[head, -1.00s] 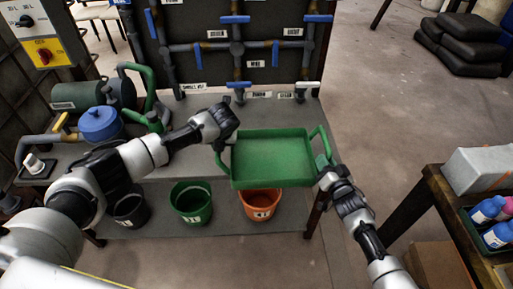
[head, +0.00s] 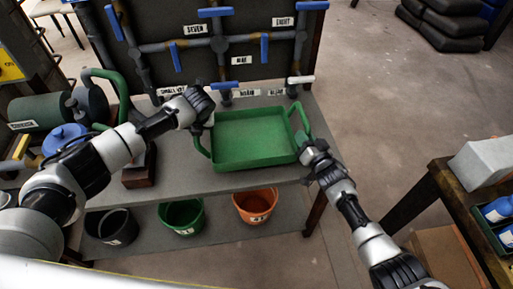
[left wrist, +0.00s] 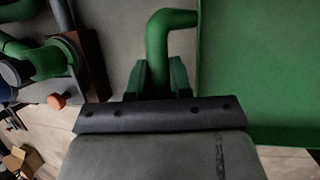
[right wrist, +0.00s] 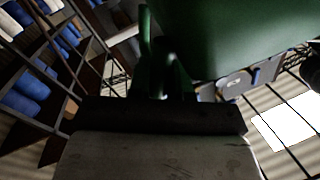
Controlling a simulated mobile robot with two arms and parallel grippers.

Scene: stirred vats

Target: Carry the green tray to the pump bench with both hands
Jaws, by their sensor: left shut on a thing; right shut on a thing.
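The green tray (head: 250,140) looks empty and roughly level, over the right part of the grey pump bench (head: 240,183). Whether it touches the bench top I cannot tell. My left gripper (head: 204,118) is shut on the tray's left handle, and the left wrist view shows this handle (left wrist: 162,45) between the fingers. My right gripper (head: 307,150) is shut on the right handle (head: 300,118). The right wrist view shows the tray's green side (right wrist: 220,35) above the fingers, in dark light.
Pipes with blue valve handles (head: 215,12) rise behind. Black, green (head: 181,215) and orange (head: 256,205) buckets sit below. A wooden table (head: 450,190) stands at right.

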